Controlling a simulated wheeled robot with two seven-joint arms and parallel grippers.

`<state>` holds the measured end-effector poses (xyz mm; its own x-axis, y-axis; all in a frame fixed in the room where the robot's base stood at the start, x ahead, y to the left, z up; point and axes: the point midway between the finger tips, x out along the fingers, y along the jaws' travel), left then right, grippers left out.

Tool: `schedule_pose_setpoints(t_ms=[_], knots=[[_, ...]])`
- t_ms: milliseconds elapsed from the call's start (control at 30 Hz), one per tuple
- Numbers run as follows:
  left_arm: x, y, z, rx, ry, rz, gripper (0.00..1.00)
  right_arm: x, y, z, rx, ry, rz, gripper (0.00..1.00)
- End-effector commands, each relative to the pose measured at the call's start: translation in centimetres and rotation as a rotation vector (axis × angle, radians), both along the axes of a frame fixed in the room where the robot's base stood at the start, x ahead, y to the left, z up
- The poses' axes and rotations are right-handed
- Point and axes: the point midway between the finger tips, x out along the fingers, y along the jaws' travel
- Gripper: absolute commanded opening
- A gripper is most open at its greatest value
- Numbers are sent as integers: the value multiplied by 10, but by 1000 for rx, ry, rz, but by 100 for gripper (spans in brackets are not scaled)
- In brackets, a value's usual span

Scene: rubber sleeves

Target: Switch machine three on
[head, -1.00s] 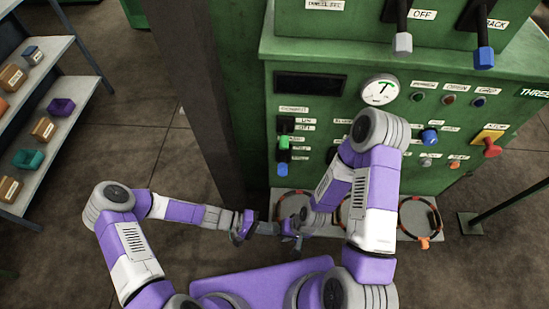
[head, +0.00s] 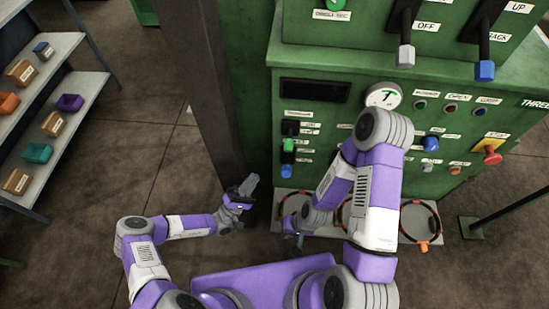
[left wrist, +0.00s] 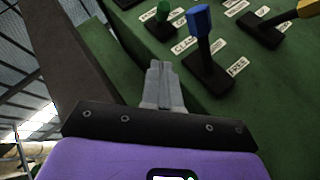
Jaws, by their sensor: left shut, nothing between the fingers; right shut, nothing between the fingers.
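The panel carries a round gauge (head: 383,96), a green-and-blue handled switch (head: 288,146), a blue knob (head: 431,144) and a red button on a yellow plate (head: 493,155). Above are a grey-tipped lever (head: 405,54) by OFF and a blue-tipped lever (head: 484,70). My left gripper (head: 250,184) is shut and empty, left of the panel; its fingers (left wrist: 163,86) point up. My right gripper (head: 296,238) is shut, low before the panel, partly hidden by my arm.
A shelf (head: 72,98) with small boxes stands at the left. A dark post (head: 222,90) rises beside the machine's left side. Ringed plates (head: 440,240) lie at its foot. A black rail (head: 500,215) stands at the right. Floor between shelf and post is clear.

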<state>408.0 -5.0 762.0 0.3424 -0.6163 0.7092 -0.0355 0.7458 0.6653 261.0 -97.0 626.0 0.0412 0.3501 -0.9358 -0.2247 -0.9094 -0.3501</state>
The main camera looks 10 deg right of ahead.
Motion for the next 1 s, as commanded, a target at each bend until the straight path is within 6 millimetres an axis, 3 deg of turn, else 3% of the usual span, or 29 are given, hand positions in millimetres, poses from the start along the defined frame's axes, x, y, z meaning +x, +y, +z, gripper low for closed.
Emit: schedule_pose_setpoints(t_ms=[167,567,800,1000], knots=[[4,-10,11,-1,-2,-5,0,0,0,-1,0,0,0,0],[32,-61,69,0,-2,-6,0,0,0,-7,0,0,0,0],[20,-82,91,1,0,-6,0,0,0,-9,0,0,0,0],[16,-87,97,1,0,-4,0,0,0,-10,0,0,0,0]])
